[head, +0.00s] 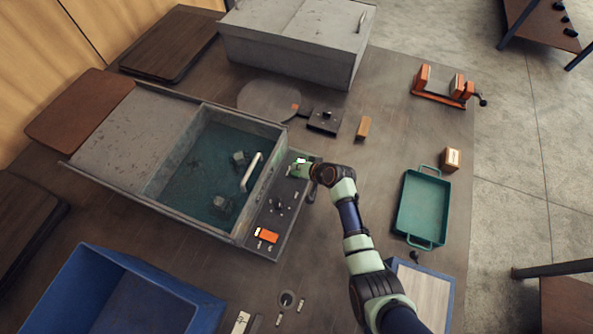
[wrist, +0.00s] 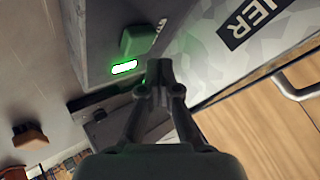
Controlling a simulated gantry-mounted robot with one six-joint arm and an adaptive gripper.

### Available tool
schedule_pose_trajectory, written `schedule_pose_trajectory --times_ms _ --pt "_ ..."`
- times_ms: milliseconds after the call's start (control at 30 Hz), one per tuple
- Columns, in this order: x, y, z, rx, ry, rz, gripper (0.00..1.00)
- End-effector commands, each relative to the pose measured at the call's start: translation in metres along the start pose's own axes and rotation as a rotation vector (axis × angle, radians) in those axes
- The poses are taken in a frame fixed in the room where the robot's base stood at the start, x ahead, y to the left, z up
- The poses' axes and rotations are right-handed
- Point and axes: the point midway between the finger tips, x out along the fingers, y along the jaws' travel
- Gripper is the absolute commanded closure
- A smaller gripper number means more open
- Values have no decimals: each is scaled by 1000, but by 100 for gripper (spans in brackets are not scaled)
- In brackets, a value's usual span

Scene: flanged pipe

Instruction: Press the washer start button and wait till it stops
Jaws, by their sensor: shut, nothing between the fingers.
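The washer (head: 190,150) is a grey tank of dark water with its lid slid to the left. Grey block-like parts and a pale bar (head: 251,172) are in the tank. On its right-hand panel are an orange button (head: 268,235) with a small white light and a green button (head: 301,163), partly hidden by my gripper (head: 304,171). The wrist view shows the green button (wrist: 138,40) with a lit green-white indicator (wrist: 124,68). My gripper (wrist: 160,70) is shut and empty, its tips close beside the green button. I cannot tell whether they touch it.
A second grey box (head: 295,40) stands behind. A round plate (head: 269,100) and small dark device (head: 325,120) lie between. A green tray (head: 423,208) and orange vise (head: 443,88) are at right. A blue bin (head: 130,295) stands front left.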

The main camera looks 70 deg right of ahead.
Motion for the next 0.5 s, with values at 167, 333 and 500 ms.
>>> schedule_pose_trajectory --times_ms 167,333,500 --pt "-16 -12 -12 0 0 0 100" --pt "-28 -20 -20 0 0 0 100" --pt "-33 -24 -24 1 0 0 100"
